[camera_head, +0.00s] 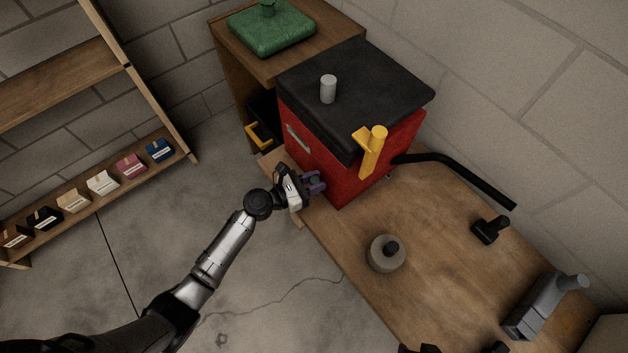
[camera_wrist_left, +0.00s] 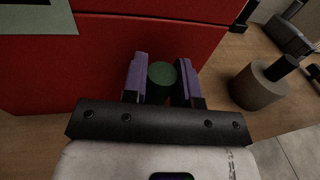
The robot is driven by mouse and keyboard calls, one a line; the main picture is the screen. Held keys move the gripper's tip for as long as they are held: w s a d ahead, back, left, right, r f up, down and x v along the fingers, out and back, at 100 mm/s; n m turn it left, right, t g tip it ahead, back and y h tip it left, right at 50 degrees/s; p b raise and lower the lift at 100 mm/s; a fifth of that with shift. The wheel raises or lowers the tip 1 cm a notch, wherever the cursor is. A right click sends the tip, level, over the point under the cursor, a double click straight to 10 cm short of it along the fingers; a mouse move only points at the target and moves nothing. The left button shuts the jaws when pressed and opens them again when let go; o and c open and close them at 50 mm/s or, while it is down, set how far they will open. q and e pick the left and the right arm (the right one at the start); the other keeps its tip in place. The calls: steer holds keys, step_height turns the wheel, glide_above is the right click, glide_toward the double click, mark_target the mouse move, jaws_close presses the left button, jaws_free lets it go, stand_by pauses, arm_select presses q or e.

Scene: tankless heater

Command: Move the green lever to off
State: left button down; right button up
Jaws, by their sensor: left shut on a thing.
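A red heater box (camera_head: 345,175) with a black lid (camera_head: 355,95) stands on the wooden workbench. My left gripper (camera_head: 316,183) is at the lower front of the box. In the left wrist view, its purple fingers (camera_wrist_left: 163,80) are on both sides of the round dark green end of the green lever (camera_wrist_left: 162,72), and they are shut on it. The red front face (camera_wrist_left: 110,60) lies just beyond the fingers. In the head view, the gripper hides the lever. My right gripper is not clearly in view.
A yellow lever (camera_head: 372,155) and a black pipe (camera_head: 460,172) are on the box's right side. A round grey object with a black knob (camera_head: 386,252) and a grey tool (camera_head: 545,305) stand on the bench. A shelf with several small boxes (camera_head: 103,182) is at left.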

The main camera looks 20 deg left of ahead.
arm_select(q)
steer(key=c, duration=0.9)
jaws_free()
steer(key=p+v, duration=0.1)
steer(key=v, duration=1.2)
steer(key=shift+s+a+p, duration=0.3)
steer(key=shift+p, duration=0.05)
